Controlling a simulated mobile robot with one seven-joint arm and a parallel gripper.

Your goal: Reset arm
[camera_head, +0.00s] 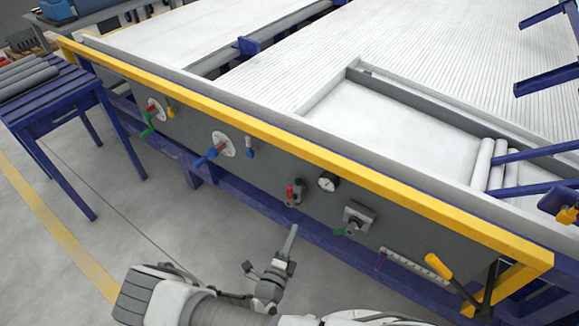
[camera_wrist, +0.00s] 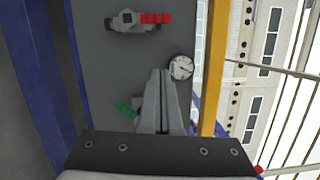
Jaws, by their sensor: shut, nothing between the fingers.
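My gripper (camera_head: 291,231) is in front of the machine's grey side panel (camera_head: 262,165), below its yellow rail. Its fingers are shut and empty, and they also show in the wrist view (camera_wrist: 160,75). In the head view the fingers point up toward the panel, just below the red-handled valve (camera_head: 294,193). In the wrist view the red-handled valve (camera_wrist: 140,19) is at the top. The round gauge (camera_wrist: 181,68) is right of the fingertips, and a green handle (camera_wrist: 126,109) is to their left, partly hidden. I cannot tell whether the fingers touch the panel.
The yellow rail (camera_head: 300,145) runs along the panel's top. A blue beam (camera_head: 240,200) runs below it. Green (camera_head: 147,131) and blue (camera_head: 206,158) handles stick out at left. A blue rack (camera_head: 55,110) holds several grey pipes. The floor (camera_head: 110,220) at lower left is clear.

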